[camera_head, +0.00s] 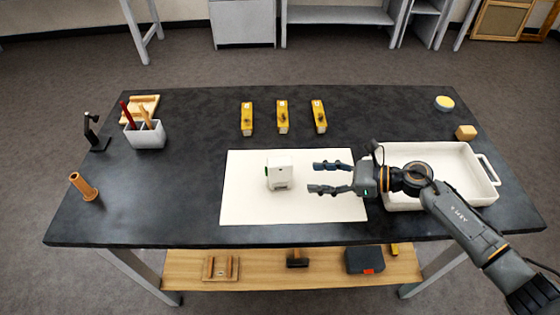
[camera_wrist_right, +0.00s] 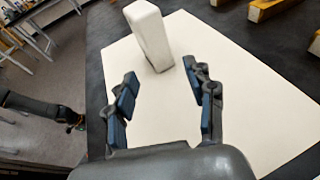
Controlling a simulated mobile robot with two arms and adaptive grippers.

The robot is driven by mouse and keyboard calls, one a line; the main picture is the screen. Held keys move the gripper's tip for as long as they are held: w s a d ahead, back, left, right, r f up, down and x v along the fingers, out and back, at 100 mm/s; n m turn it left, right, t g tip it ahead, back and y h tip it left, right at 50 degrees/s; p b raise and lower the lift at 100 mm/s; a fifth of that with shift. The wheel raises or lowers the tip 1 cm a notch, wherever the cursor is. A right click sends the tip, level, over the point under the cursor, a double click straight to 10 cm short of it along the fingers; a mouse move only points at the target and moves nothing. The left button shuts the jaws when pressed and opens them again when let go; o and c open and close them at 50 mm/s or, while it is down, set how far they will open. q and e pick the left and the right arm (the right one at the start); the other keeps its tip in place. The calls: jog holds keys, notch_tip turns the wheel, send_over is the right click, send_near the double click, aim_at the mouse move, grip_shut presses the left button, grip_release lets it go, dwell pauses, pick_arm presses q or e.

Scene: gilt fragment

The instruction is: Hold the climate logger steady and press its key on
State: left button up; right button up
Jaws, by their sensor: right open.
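The climate logger, a small white upright box (camera_head: 283,167), stands left of centre on the cream mat (camera_head: 240,208). A small dark marking shows low on its near side; I cannot make out the key. My right gripper (camera_head: 316,177) is open and empty to the right of the logger, fingers pointing at it with a gap between. In the right wrist view the logger (camera_wrist_right: 149,38) stands beyond the open fingers (camera_wrist_right: 163,97), showing plain white faces. My left gripper (camera_wrist_right: 76,119) shows small at the left of that view, off the table; its fingers are unclear.
A white tray (camera_head: 487,190) stands at the right, partly behind my right arm. Yellow boxes (camera_head: 282,117) lie behind the mat. A pen holder (camera_head: 147,136), a dark stand (camera_head: 95,140) and a brown wooden piece (camera_head: 83,187) are at the left. The mat around the logger is clear.

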aim_at(284, 178)
jog(key=a, duration=0.3)
jog(key=a+p, duration=0.1)
jog(key=shift+a+f, duration=0.15)
jog(key=shift+f, duration=0.15)
jog(key=shift+w+a+f+b, duration=0.25)
jog(key=shift+w+a+f, duration=0.1)
jog(key=shift+a, duration=0.2)
jog(key=shift+w+a+f+b, duration=0.25)
jog(key=shift+a+f, duration=0.1)
jog(key=shift+a, duration=0.15)
jog(key=shift+b+x, duration=0.45)
jog(key=shift+x, duration=0.65)
jog(key=shift+a, duration=0.3)
jog(key=shift+r, duration=0.1)
jog(key=c, duration=0.8)
jog(key=o, duration=0.8)
pick_arm(q)
jog(key=s, duration=0.1)
jog(key=s+f, duration=0.1)
jog(key=s, duration=0.1)
jog(key=shift+s, duration=0.2)
pick_arm(e)
jog(key=shift+o, duration=0.2)
pick_arm(q)
jog(key=shift+w, duration=0.1)
